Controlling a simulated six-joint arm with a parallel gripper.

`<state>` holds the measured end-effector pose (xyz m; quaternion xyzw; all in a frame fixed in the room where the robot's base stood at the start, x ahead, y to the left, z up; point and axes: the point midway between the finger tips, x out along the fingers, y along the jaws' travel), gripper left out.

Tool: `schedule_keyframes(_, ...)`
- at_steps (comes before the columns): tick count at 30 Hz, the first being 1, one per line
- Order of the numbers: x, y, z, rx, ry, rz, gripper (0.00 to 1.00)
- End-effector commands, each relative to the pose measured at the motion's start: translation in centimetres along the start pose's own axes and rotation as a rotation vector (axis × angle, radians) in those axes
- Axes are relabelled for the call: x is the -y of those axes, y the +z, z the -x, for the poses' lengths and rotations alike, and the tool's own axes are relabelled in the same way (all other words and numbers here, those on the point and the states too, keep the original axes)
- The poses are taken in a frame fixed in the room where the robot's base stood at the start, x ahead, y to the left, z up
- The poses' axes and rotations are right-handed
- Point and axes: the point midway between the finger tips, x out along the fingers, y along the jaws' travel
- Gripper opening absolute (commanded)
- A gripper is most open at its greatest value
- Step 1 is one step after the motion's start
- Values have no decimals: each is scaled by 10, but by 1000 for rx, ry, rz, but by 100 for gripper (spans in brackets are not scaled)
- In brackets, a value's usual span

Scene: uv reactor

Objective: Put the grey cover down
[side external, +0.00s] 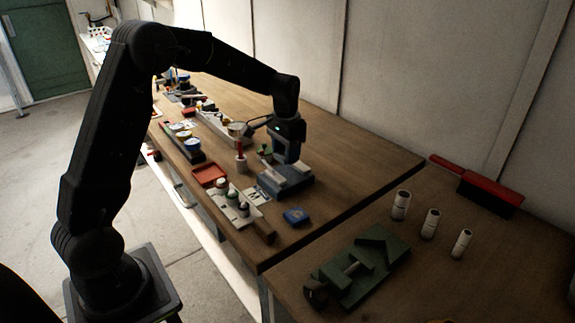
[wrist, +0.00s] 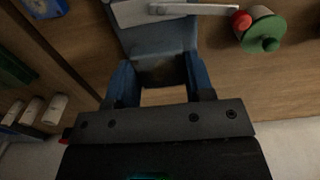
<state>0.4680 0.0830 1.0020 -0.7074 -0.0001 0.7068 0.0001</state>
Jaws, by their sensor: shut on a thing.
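My gripper (side external: 287,158) points down over a low blue-grey unit (side external: 290,186) with light grey plates on top, near the right end of the wooden bench. In the wrist view, the blue fingers of my gripper (wrist: 160,78) stand on either side of a grey piece (wrist: 160,44), which I take to be the grey cover. They are shut on it. A light grey plate (wrist: 138,12) with a thin lever lies just beyond it. The cover's lower edge is dark, and I cannot tell whether it touches the unit.
A blue box (side external: 297,216) and a rack of small bottles (side external: 238,203) stand in front. A red tray (side external: 209,175) lies to the left. A green round part with a red ball (wrist: 262,34) is close by. White cylinders (side external: 431,223) and a green fixture (side external: 362,265) occupy the near table.

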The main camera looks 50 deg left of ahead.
Motion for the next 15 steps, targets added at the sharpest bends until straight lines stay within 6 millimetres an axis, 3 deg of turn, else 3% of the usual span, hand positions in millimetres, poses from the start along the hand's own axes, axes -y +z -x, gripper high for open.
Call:
schedule_keyframes(10,-4,-3,-37,2,0,1,19)
schedule_keyframes(15,-3,-3,-43,0,-1,1,19)
